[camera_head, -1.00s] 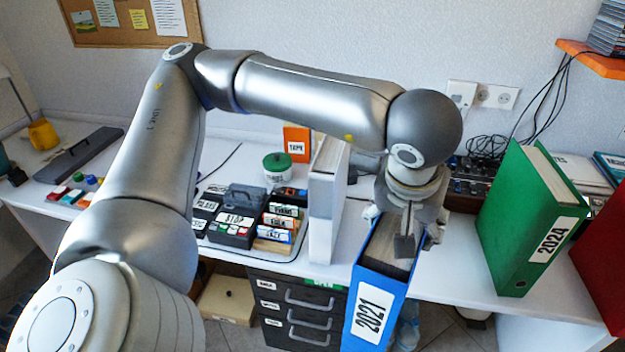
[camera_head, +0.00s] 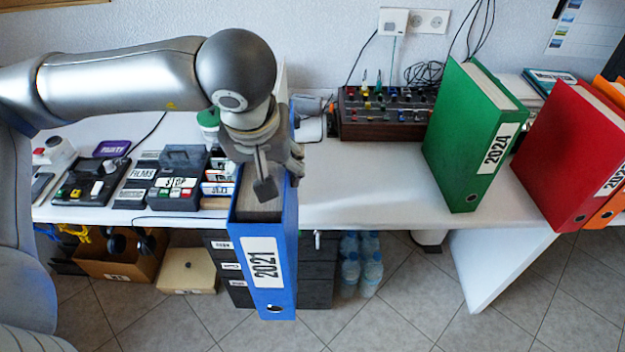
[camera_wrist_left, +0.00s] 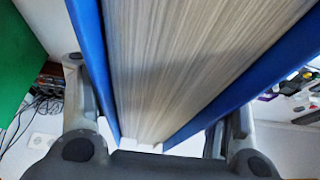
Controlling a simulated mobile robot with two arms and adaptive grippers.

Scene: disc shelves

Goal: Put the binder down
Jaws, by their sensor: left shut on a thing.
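The blue binder labelled 2021 (camera_head: 264,262) is upright with its spine toward me, in front of the white desk (camera_head: 370,190). My left gripper (camera_head: 268,180) is shut on its top edge from above. In the left wrist view the binder's pages and blue covers (camera_wrist_left: 185,60) fill the middle, with a finger on each side. The binder's lower end hangs past the desk's front edge in the head view. Whether its rear part touches the desk I cannot tell. My right gripper is not in view.
A green binder labelled 2024 (camera_head: 472,140) and a red binder (camera_head: 570,150) stand on the desk to the right. Bare desk lies between the blue and green binders. A mixer (camera_head: 388,112) is behind. Boxes and label trays (camera_head: 178,180) crowd the left.

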